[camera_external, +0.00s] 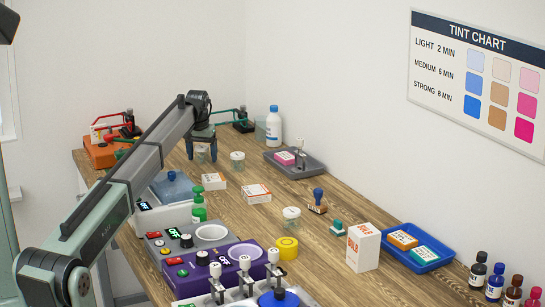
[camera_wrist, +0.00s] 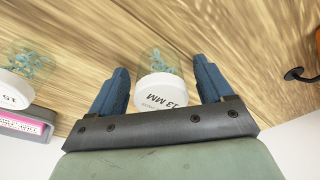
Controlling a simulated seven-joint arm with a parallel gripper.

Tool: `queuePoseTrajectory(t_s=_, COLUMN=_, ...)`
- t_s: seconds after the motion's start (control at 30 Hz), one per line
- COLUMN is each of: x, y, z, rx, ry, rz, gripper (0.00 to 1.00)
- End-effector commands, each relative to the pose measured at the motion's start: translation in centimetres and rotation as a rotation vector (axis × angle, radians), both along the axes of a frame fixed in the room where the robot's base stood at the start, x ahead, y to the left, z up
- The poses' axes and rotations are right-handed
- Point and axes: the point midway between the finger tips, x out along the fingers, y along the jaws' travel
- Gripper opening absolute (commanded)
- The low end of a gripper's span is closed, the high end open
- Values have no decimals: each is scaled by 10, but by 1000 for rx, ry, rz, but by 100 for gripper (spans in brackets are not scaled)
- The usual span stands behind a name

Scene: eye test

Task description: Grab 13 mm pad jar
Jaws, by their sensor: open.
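The 13 mm pad jar is a clear jar of pale blue pads with a white lid (camera_wrist: 161,92) marked "13 MM" in the wrist view. My gripper (camera_wrist: 160,72) is open, with one blue finger on each side of this jar and a visible gap at both sides. In the external view my gripper (camera_external: 202,152) is low over the far part of the table, and its fingers partly hide a jar there. A second white-lidded jar (camera_wrist: 24,76), its lid marking only partly readable, is at the wrist view's left; a similar jar (camera_external: 237,160) stands right of my gripper in the external view.
A grey tray (camera_external: 312,172) with a pink-labelled box is to the right, and a white-and-blue bottle (camera_external: 273,126) stands behind. Small boxes (camera_external: 256,194) and another jar (camera_external: 291,218) are nearer. An orange device (camera_external: 101,152) is at left. Bare wood lies between them.

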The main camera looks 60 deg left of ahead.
Motion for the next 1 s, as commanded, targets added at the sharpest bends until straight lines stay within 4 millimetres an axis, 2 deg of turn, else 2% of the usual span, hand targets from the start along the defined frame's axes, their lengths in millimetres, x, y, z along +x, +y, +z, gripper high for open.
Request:
queuePoseTrajectory(t_s=0.1, x=0, y=0, z=0, rx=0, ry=0, rz=0, gripper=80)
queuePoseTrajectory(t_s=0.7, x=0, y=0, z=1, rx=0, ry=0, rz=0, gripper=23)
queuePoseTrajectory(t_s=1.0, x=0, y=0, z=4, rx=1, ry=-1, rz=0, gripper=21)
